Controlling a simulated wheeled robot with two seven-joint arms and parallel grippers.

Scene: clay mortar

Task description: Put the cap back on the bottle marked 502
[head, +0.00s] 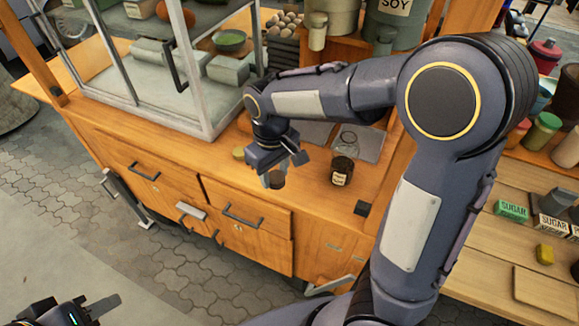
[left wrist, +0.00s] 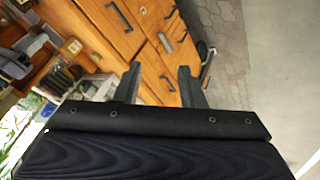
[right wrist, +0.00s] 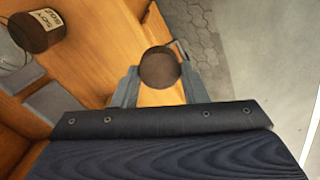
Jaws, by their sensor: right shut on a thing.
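A dark brown bottle (head: 341,176) with a pale lettered label stands upright on the wooden counter. It also shows at the upper left of the right wrist view (right wrist: 36,34); the small lettering is hard to read for certain. My right gripper (head: 274,176) is shut on a dark round cap (right wrist: 160,68), held between its fingertips to the left of the bottle and apart from it, near the counter's front edge. My left gripper (head: 97,309) is low at the left, away from the counter; its fingers (left wrist: 160,82) are apart and empty.
A clear glass vessel (head: 347,140) stands just behind the bottle. A glass-fronted case (head: 197,118) stands at the left of the counter. A small yellowish disc (head: 238,153) lies near my right gripper. A small black block (head: 361,208) sits at the front right corner.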

